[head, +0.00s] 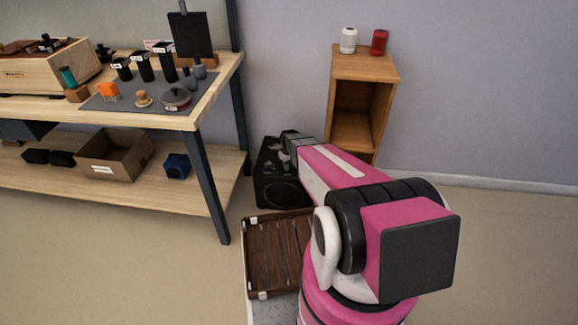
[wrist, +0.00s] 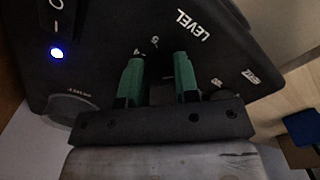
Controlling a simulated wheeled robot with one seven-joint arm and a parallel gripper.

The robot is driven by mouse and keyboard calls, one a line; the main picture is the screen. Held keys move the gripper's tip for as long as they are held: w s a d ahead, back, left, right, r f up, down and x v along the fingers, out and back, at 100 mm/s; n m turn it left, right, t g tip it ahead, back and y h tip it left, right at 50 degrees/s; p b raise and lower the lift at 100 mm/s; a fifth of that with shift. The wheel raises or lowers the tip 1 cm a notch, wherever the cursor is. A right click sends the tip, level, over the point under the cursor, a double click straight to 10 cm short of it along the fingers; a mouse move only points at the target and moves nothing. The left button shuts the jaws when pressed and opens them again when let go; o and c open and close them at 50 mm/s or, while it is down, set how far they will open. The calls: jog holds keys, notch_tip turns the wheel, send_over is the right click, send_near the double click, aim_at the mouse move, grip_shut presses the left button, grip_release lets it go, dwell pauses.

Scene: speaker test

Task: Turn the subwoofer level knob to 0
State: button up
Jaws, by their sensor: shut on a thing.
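The black subwoofer (head: 283,193) stands on the floor between the workbench and the wooden cabinet. Its dark panel also shows in the wrist view (wrist: 100,30), with the word LEVEL and small scale marks, a 5 among them. My gripper (wrist: 158,75) has its two green fingers at the panel just below these marks. It is shut on the level knob, which is dark and mostly hidden between the fingers. Its pointer and setting cannot be read.
A lit blue light (wrist: 57,53) and a rocker switch (wrist: 57,14) are at the panel's left. The workbench (head: 215,98) stands left of the subwoofer, and the wooden cabinet (head: 365,65) right behind it. A brown slatted crate (head: 248,255) is in front.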

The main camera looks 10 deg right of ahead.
jog(key=o, duration=0.9)
jog(key=shift+r, duration=0.1)
notch_tip(320, 180, up, 11)
jog(key=shift+f, duration=0.15)
jog(key=s+r+m, duration=0.2)
jog(key=s+r, duration=0.2)
jog(key=s, duration=0.3)
jog(key=s+r+m, duration=0.1)
jog(key=s+r, duration=0.4)
jog(key=s, duration=0.2)
jog(key=s+r+m, duration=0.2)
jog(key=s+r, duration=0.2)
jog(key=s, duration=0.3)
jog(key=shift+s+r+m, duration=0.15)
jog(key=shift+r+m, duration=0.15)
jog(key=shift+r, duration=0.1)
